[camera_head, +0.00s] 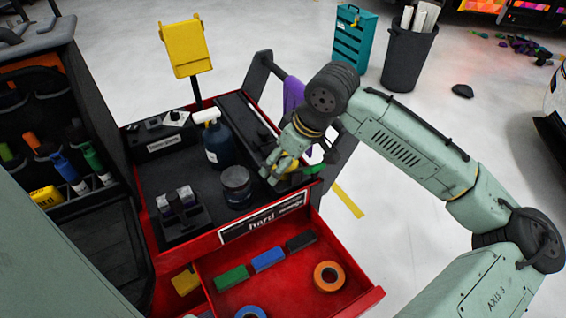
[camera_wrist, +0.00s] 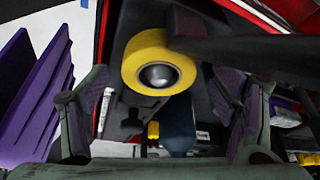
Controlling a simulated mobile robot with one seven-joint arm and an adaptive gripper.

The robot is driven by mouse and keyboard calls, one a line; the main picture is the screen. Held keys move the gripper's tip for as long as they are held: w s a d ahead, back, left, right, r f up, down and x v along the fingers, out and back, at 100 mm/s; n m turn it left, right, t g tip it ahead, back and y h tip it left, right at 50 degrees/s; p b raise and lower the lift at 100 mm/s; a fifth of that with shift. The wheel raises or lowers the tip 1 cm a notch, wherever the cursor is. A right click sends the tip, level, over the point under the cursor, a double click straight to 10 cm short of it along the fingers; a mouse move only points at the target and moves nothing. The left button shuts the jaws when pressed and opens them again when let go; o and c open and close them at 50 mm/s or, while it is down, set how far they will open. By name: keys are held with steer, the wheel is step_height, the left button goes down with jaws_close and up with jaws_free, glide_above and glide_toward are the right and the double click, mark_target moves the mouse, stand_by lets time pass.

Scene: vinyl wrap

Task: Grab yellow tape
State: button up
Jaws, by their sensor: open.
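The yellow tape (camera_wrist: 135,62) is a roll seen face-on at the top middle of the wrist view, with a round grey piece in its centre. A dark bar runs from its right side. In the head view only a small yellow part (camera_head: 294,174) shows beside my gripper (camera_head: 270,173), at the cart's right edge; the rest is hidden by the gripper. My gripper also shows in the wrist view (camera_wrist: 165,95). Its fingers are spread apart, left and right, with nothing held between them. I cannot tell whether a finger touches the tape.
A red tool cart (camera_head: 352,290) has an open drawer holding an orange tape roll (camera_head: 328,276) and coloured blocks. A spray bottle (camera_head: 217,140) and a dark jar (camera_head: 236,183) stand on top. A purple item (camera_head: 292,95) hangs at the cart's right side.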

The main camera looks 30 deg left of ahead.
steer(key=shift+c, duration=0.6)
steer(key=c, duration=1.1)
